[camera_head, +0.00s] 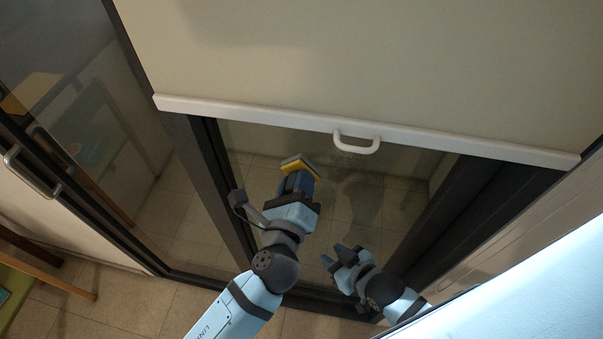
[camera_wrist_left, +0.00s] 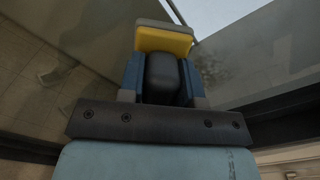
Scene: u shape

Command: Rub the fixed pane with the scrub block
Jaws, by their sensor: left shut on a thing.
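The scrub block is yellow with a grey pad and a dark grip (camera_head: 295,166); it also shows in the left wrist view (camera_wrist_left: 164,40). My left gripper (camera_head: 298,182) is shut on its dark grip. The block's pad faces the glass of the fixed pane (camera_head: 390,198), below the blind. I cannot tell whether the pad touches the glass. My right gripper (camera_head: 341,256) is lower and to the right, in front of the pane's lower part. Its fingers are apart and nothing shows between them.
A pale blind with a white bottom bar (camera_head: 230,112) and white handle (camera_head: 357,143) hangs over the upper pane. Dark frame posts stand at left (camera_head: 215,185) and right (camera_head: 455,215). A door with a metal handle (camera_head: 30,172) is at far left. A wooden piece of furniture (camera_head: 45,265) stands lower left.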

